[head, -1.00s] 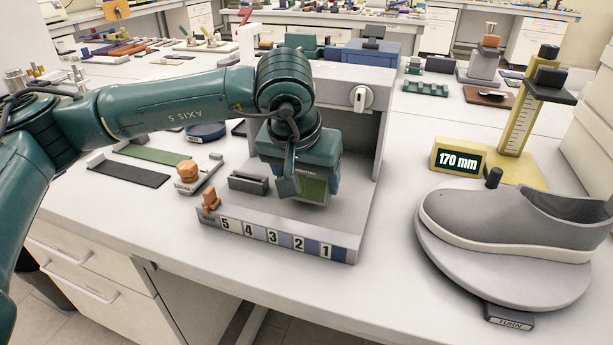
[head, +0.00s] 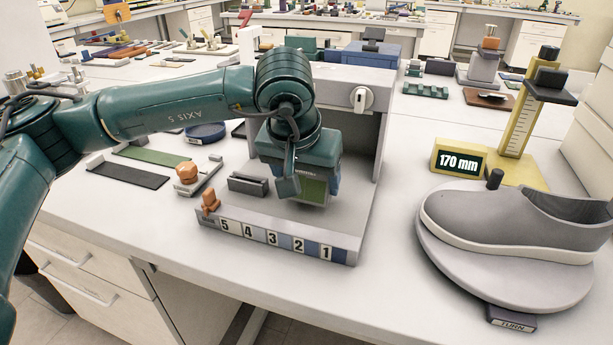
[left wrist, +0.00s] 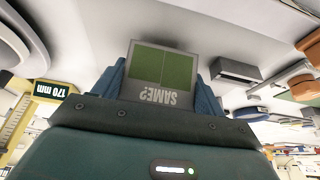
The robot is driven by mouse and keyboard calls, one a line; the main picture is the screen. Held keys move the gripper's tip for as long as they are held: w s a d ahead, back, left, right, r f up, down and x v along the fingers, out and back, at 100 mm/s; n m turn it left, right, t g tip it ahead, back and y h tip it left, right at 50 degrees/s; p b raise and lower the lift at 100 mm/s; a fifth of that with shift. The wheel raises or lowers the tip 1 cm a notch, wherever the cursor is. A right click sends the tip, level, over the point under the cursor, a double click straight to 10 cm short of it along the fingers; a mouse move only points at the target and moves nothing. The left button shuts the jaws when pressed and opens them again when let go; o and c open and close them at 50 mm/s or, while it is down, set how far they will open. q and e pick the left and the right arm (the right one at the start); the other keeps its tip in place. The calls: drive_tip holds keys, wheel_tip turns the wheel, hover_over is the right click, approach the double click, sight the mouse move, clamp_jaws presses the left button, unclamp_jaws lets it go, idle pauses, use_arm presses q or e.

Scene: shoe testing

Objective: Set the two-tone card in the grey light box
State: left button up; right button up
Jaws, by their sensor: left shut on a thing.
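The two-tone card (left wrist: 161,75) is grey with two green halves and the word "SAME?". In the left wrist view it sits between the blue fingers of my left gripper (left wrist: 162,88), which is shut on it. The fingers and arm hide part of the box's inside. I cannot tell whether the card touches the floor. My right gripper is not in view.
A dark grey block (head: 248,184) stands on the box floor left of the gripper. A numbered strip (head: 285,239) with an orange pointer (head: 210,201) runs along the box front. A grey shoe (head: 510,222) on a turntable and a yellow height gauge (head: 517,125) stand at right.

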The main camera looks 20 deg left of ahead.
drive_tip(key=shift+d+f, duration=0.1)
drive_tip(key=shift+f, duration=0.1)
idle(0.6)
use_arm(q)
drive_tip(key=shift+f+b, duration=1.1)
drive_tip(key=shift+b, duration=0.2)
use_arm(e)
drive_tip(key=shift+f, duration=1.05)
use_arm(q)
drive_tip(key=o, duration=1)
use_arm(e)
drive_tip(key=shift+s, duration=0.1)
use_arm(q)
drive_tip(key=p+v, duration=0.1)
drive_tip(key=v, duration=1.2)
drive_tip(key=shift+r, duration=0.1)
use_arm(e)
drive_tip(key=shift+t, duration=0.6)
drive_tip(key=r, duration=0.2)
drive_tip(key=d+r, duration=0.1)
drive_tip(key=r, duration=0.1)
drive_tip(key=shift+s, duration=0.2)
